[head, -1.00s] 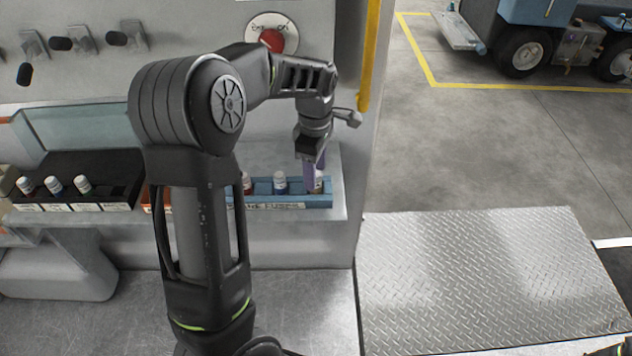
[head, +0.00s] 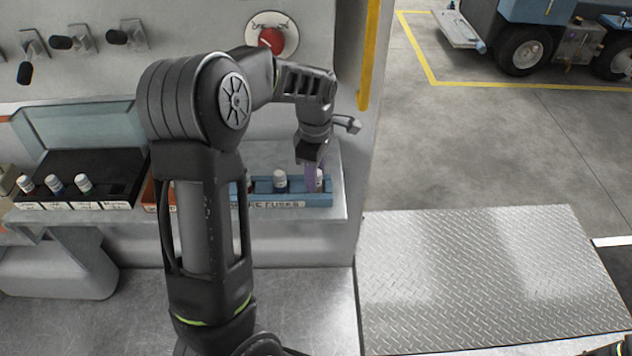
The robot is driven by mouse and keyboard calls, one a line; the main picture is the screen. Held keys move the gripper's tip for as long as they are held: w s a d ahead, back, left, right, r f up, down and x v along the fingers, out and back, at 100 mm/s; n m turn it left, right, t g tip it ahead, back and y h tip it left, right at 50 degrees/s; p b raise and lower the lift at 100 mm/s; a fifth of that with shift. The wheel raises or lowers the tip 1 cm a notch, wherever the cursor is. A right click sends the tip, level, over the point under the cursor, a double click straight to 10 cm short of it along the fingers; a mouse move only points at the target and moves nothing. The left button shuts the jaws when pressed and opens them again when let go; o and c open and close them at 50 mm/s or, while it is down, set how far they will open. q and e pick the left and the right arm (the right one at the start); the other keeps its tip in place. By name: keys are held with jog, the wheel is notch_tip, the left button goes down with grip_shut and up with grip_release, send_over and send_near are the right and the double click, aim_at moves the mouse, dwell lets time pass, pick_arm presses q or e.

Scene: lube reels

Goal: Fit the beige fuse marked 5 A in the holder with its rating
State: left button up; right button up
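The blue tray (head: 300,202), with a label ending in "FUSES", stands on the grey ledge. A white-capped fuse (head: 320,180) at its right end is partly hidden behind the purple fingers of my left gripper (head: 312,178). Its body colour and rating are too small to tell. The fingers reach down to it from above; whether they are apart or closed on it I cannot tell. The black fuse holder (head: 76,205) at the left holds several white-capped fuses (head: 54,184); its right-hand place (head: 117,187) looks empty. My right gripper is not seen.
Another white-capped fuse (head: 280,182) stands in the tray beside the gripper. A clear raised cover (head: 85,122) stands behind the holder. A red rotary switch (head: 271,40) is on the panel above.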

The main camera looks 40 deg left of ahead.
pick_arm(q)
grip_shut()
dwell(0.4)
notch_tip(320, 180, up, 10)
jog(key=shift+b, duration=0.3)
dwell(0.6)
